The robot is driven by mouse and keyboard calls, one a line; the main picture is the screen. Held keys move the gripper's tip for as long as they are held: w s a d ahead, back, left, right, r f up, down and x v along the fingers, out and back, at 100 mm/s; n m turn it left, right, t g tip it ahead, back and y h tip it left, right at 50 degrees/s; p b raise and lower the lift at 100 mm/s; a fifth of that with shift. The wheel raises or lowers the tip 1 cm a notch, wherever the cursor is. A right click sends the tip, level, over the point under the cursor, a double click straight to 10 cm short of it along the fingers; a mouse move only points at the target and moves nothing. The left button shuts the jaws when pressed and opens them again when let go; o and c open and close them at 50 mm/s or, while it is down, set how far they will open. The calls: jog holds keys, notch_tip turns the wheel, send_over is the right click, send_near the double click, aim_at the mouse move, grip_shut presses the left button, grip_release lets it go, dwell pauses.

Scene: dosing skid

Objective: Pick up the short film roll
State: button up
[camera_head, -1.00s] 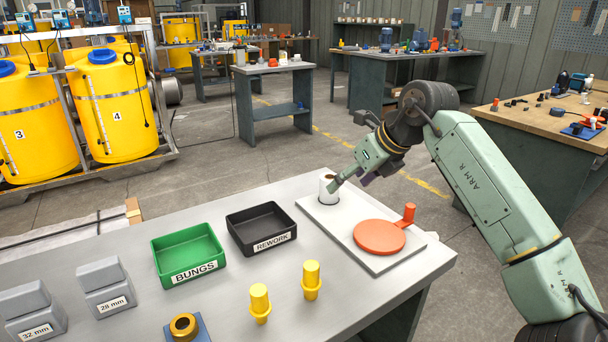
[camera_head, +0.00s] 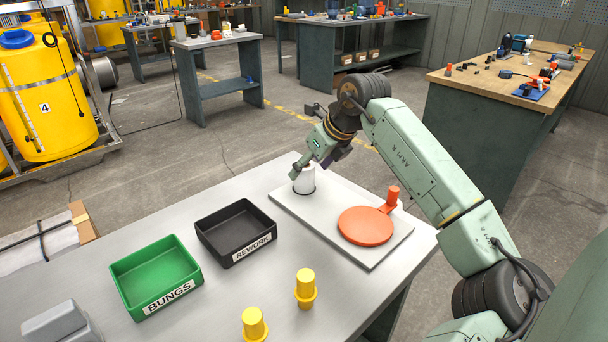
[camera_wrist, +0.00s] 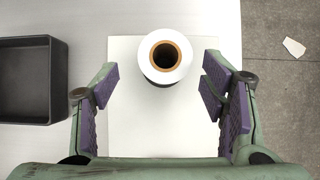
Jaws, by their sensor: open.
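The short film roll (camera_head: 304,181) is a white cylinder standing upright on the pale board (camera_head: 350,241) near its far left corner. In the wrist view the roll (camera_wrist: 150,62) shows from above, with a brown core and a dark hole. My gripper (camera_head: 305,163) is right over the roll in the head view and partly covers its top. In the wrist view my gripper (camera_wrist: 160,79) is open, with one purple-padded finger on each side. The roll sits between the finger lines, toward the fingertips, with a gap on both sides. I cannot tell how far above it the fingers are.
An orange disc with an upright post (camera_head: 366,226) is on the same board, right of the roll. A black REWORK tray (camera_head: 213,222) and a green BUNGS tray (camera_head: 118,279) stand to the left. Two yellow plugs (camera_head: 305,286) stand in front. The far table edge is close behind the roll.

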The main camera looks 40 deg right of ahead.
aim_at(304, 174)
jog(key=x, duration=0.2)
jog(key=p+x, duration=0.1)
jog(key=x, duration=0.2)
jog(key=shift+d+p, duration=0.25)
jog(key=shift+p, duration=0.05)
jog(key=c, duration=1.3)
jog(key=shift+r, duration=0.1)
